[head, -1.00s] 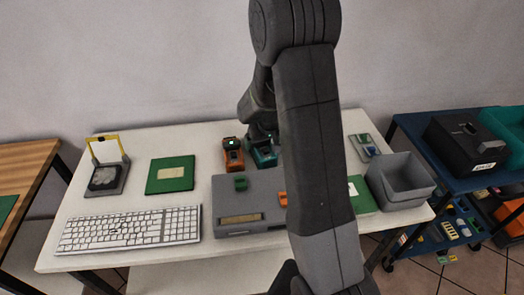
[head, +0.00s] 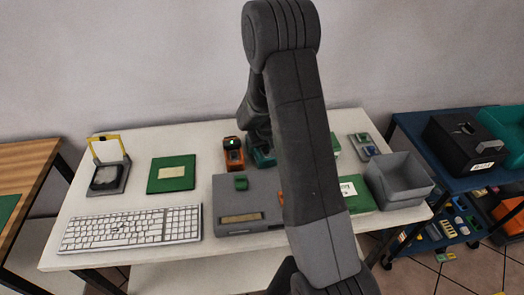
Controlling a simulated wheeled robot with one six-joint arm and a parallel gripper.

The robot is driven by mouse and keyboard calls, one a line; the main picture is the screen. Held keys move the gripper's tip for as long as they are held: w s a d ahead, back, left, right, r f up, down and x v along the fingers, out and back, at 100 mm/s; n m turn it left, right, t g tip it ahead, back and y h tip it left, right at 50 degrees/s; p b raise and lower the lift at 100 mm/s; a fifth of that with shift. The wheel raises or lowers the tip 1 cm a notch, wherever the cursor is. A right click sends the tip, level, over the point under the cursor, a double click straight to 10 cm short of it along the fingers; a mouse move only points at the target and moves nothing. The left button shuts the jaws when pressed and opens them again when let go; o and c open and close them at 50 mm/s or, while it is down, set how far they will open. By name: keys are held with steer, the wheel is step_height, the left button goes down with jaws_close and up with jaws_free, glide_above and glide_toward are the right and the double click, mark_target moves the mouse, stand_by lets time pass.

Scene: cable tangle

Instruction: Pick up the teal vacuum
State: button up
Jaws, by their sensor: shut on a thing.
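The teal vacuum (head: 262,157) stands at the back middle of the white table, just right of an orange device. Only its lower part shows; my arm and gripper hide the rest. My gripper (head: 258,143) points down over it and is shut on it. The fingertips are mostly hidden, and I cannot tell whether the vacuum is touching the table or slightly above it.
The orange device (head: 233,154) is close on the left. A grey box (head: 240,203) lies in front, with a keyboard (head: 130,228) and green board (head: 171,174) to the left. A grey bin (head: 402,180) is right. My arm covers the middle.

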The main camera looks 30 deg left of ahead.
steer(key=shift+r, duration=0.1)
step_height(320, 180, up, 10)
steer(key=shift+f+b, duration=0.1)
steer(key=shift+b, duration=0.65)
